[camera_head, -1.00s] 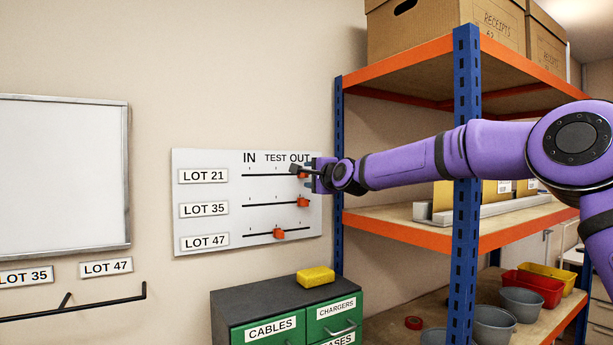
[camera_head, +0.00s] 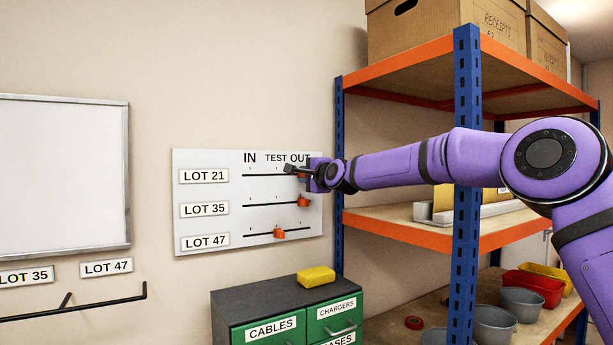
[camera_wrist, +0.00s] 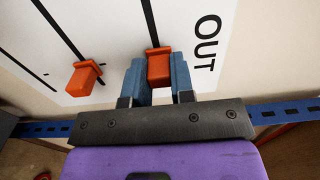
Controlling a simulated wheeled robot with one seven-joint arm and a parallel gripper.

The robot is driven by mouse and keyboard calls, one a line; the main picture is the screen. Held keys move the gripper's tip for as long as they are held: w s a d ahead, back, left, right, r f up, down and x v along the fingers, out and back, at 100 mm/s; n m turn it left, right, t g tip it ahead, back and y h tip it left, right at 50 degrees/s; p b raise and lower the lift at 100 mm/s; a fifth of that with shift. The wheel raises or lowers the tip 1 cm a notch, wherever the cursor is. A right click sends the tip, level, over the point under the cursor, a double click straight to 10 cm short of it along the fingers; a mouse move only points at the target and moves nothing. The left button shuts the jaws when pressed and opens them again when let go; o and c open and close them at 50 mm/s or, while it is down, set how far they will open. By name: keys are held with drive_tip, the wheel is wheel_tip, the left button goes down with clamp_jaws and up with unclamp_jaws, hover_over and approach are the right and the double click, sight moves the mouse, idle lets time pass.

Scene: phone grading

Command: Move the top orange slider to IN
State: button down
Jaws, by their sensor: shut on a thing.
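A white board (camera_head: 210,160) on the wall carries three black tracks under IN, TEST and OUT, labelled LOT 21, LOT 35 and LOT 47. The top orange slider (camera_wrist: 159,66) is near the OUT end of the LOT 21 track. My gripper (camera_head: 302,173) reaches it from the right and mostly hides it in the head view. In the wrist view my gripper (camera_wrist: 158,75) has its blue fingers on either side of the slider, shut on it. The LOT 35 slider (camera_head: 303,201) stands at OUT; it also shows in the wrist view (camera_wrist: 84,78). The LOT 47 slider (camera_head: 278,233) is near TEST.
A blue and orange shelf rack (camera_head: 467,200) stands right of the board, behind my arm. Below is a green drawer cabinet (camera_head: 270,305) with a yellow sponge-like block (camera_head: 315,277) on top. A whiteboard (camera_head: 65,170) hangs at left. The wall before the board is clear.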

drive_tip(key=s+a, duration=0.3)
drive_tip(key=a, duration=0.1)
drive_tip(key=s+a, duration=0.3)
drive_tip(key=a, duration=0.2)
drive_tip(key=s+a, duration=0.3)
drive_tip(key=a, duration=0.1)
drive_tip(key=shift+s+a, duration=0.1)
drive_tip(key=shift+a, duration=0.2)
drive_tip(key=c, duration=1)
unclamp_jaws()
drive_tip(key=shift+s+a, duration=0.1)
drive_tip(key=shift+o, duration=0.2)
drive_tip(key=shift+s+d, duration=0.3)
drive_tip(key=shift+d, duration=0.05)
approach(248, 175)
drive_tip(key=v, duration=0.4)
drive_tip(key=shift+s+d, duration=0.1)
